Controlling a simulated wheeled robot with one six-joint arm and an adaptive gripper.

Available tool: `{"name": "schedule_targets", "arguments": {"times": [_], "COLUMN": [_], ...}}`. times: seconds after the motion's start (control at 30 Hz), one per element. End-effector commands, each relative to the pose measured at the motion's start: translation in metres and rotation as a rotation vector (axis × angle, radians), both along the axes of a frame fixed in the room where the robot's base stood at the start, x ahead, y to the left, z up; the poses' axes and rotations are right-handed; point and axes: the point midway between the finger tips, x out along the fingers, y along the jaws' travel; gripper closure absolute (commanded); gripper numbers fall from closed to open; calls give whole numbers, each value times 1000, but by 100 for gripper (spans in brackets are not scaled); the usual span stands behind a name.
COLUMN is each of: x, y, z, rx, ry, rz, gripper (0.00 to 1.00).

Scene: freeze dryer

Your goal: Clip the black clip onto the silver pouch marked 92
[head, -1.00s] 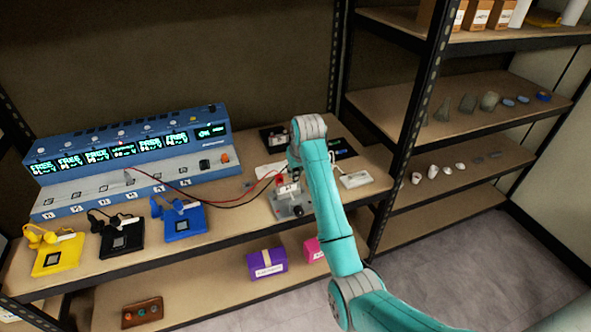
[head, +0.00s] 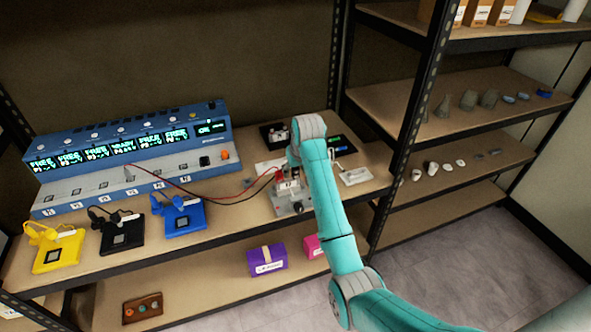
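A black square pad (head: 121,236) with a small black clip-like piece (head: 104,216) on it lies on the shelf, between a yellow and a blue one. I cannot tell whether this is the task's black clip. I cannot make out a silver pouch or the number 92. My arm reaches over a grey fixture (head: 297,206) with red and black leads on the right of the shelf. My gripper is mostly hidden at the arm's end (head: 291,160), just above the fixture. Its fingers and anything between them are too small and covered to read.
A blue instrument (head: 130,150) with several green displays stands along the back. A yellow pad (head: 57,252) and a blue pad (head: 184,221) flank the black one. A white tray (head: 356,176) lies right of my arm. A black rack post (head: 412,135) stands close by on the right.

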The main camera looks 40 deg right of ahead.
Motion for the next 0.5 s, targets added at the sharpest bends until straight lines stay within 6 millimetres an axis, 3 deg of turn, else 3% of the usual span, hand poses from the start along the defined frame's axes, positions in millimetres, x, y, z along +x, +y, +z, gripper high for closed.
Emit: {"name": "schedule_targets", "arguments": {"times": [0.27, 0.5], "x": [-2, -15], "y": [0, 4], "z": [8, 42], "rx": [-1, -1], "ry": [-3, -4], "rz": [0, 0], "gripper": [46, 46]}}
